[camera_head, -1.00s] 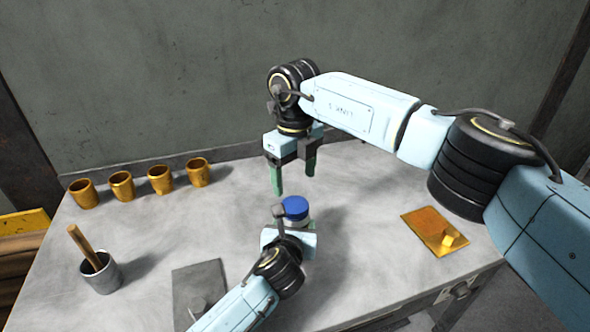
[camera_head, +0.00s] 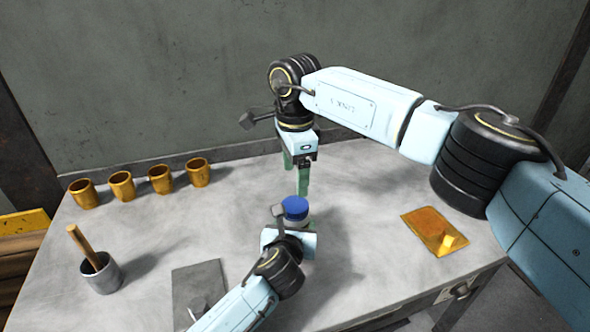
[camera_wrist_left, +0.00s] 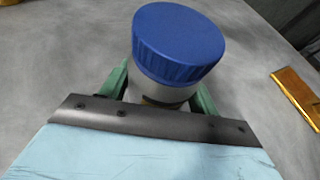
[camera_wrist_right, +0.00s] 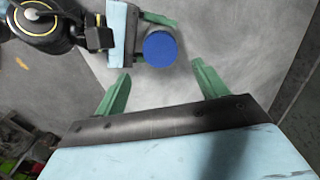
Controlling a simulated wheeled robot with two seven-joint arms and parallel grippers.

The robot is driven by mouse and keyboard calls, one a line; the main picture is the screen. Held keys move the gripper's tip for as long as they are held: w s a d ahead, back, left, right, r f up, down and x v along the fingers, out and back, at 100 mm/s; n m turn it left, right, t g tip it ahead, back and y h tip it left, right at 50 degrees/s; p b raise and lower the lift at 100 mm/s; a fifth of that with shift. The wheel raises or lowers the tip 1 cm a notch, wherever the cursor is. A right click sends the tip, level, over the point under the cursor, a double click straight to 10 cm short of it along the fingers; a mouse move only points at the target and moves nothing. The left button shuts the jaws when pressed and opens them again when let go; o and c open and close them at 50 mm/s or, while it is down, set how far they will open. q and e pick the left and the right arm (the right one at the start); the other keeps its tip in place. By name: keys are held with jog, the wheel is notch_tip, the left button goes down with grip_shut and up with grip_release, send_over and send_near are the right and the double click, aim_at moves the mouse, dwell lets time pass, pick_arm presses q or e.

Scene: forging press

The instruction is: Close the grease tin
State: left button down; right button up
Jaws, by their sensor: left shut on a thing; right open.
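The grease tin has a blue ribbed lid (camera_head: 295,207) on top of a pale body (camera_wrist_left: 150,92). It stands near the middle of the table. My left gripper (camera_wrist_left: 160,85) is shut on the tin's body, with a green finger on either side below the lid. The lid sits on the tin, slightly tilted in the left wrist view; whether it is tight I cannot tell. My right gripper (camera_head: 296,180) is open and empty, pointing down above and just behind the tin. In the right wrist view, the blue lid (camera_wrist_right: 160,49) shows beyond and between its open green fingers.
Several brass cups (camera_head: 121,186) stand in a row at the back left. A grey pot (camera_head: 101,273) with a wooden-handled tool stands at the left. A dark plate (camera_head: 200,290) lies at the front, and a brass plate (camera_head: 428,232) with a small block lies at the right.

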aim_at(295, 204)
pick_arm(q)
jog(key=shift+f, duration=0.1)
pick_arm(e)
jog(key=shift+f, duration=4)
jog(key=c, duration=1)
jog(key=m, duration=0.3)
jog(key=shift+m, duration=0.3)
jog(key=m, duration=0.3)
jog(key=shift+m, duration=0.4)
jog(key=m, duration=0.3)
jog(key=shift+m, duration=0.3)
jog(key=m, duration=0.3)
jog(key=shift+m, duration=0.3)
jog(key=o, duration=1.2)
